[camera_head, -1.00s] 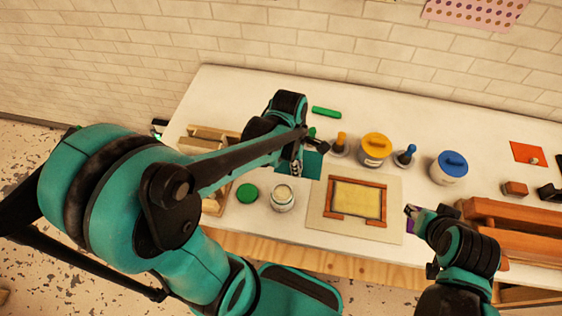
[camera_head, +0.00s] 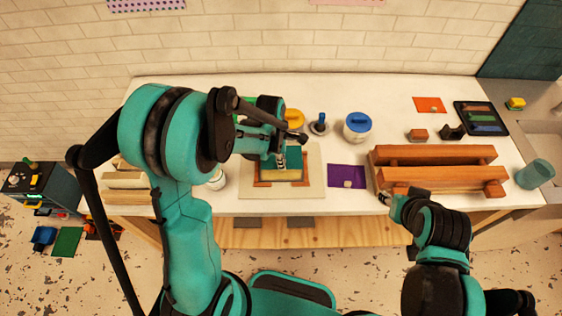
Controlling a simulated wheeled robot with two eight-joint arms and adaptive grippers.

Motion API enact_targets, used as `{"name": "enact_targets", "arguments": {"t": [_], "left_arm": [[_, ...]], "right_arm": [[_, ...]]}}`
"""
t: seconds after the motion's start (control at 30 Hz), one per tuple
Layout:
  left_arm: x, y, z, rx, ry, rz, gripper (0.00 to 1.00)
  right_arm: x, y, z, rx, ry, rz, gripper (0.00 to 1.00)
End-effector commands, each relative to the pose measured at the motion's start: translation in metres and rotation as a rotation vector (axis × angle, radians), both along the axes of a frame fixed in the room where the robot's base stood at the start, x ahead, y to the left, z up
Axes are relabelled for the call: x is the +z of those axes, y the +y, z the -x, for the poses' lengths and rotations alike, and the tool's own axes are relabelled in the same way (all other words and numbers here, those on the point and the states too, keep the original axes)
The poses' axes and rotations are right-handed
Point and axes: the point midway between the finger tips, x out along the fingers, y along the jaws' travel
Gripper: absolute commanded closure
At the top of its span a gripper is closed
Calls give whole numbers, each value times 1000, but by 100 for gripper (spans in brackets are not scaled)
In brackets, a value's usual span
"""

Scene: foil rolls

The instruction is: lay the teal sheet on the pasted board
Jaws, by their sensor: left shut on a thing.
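The teal sheet (camera_head: 293,172) hangs from my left gripper (camera_head: 281,163), which is shut on it. I cannot tell whether the sheet touches the board. My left arm hides the board's upper left part. My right gripper (camera_head: 387,198) is near the table's front edge, right of the board, beside a wooden rack; its jaws are too small to read.
A purple sheet (camera_head: 346,176) lies right of the board. The wooden rack (camera_head: 440,177) stands further right. A blue-lidded tub (camera_head: 357,127), a blue-handled tool (camera_head: 319,125) and a yellow-lidded tub (camera_head: 294,119) stand behind. An open jar (camera_head: 217,180) is left of the board.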

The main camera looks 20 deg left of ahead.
Motion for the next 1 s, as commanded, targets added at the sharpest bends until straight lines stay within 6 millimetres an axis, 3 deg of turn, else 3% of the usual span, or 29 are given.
{"name": "enact_targets", "arguments": {"t": [0.6, 1.0], "left_arm": [[-56, 0, 0, 0, 0, 0, 100], [-63, 0, 0, 0, 0, 0, 100]], "right_arm": [[-42, 0, 0, 0, 0, 0, 60], [-48, 0, 0, 0, 0, 0, 60]]}}
